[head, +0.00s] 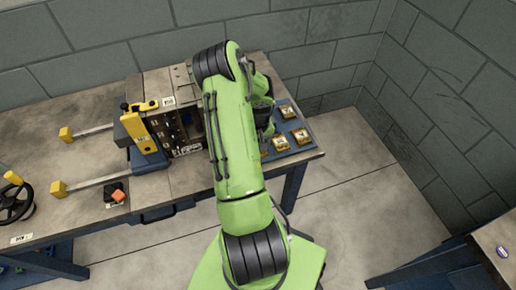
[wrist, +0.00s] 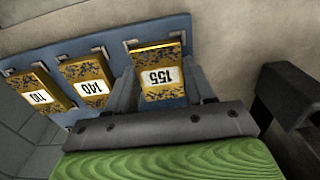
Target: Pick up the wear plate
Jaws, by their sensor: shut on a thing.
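A gold wear plate with a white label reading 155 (wrist: 160,76) sits between the dark jaws of my gripper (wrist: 162,88) in the wrist view. The jaws are shut on it, one on each side. The plate is still over the blue board (wrist: 118,42); whether it touches the board I cannot tell. Two more gold plates, marked 140 (wrist: 92,82) and 110 (wrist: 38,92), lie to its left on the board. In the head view my green arm hides most of the gripper, and several gold plates show on the blue board (head: 291,153) at the bench's right end.
The bench (head: 190,178) carries a yellow-and-dark clamp-like fixture (head: 138,130), a small orange-topped block (head: 115,194) and a black handwheel (head: 12,203) at left. A grey block wall stands behind. Another table (head: 500,240) is at lower right, with open floor between.

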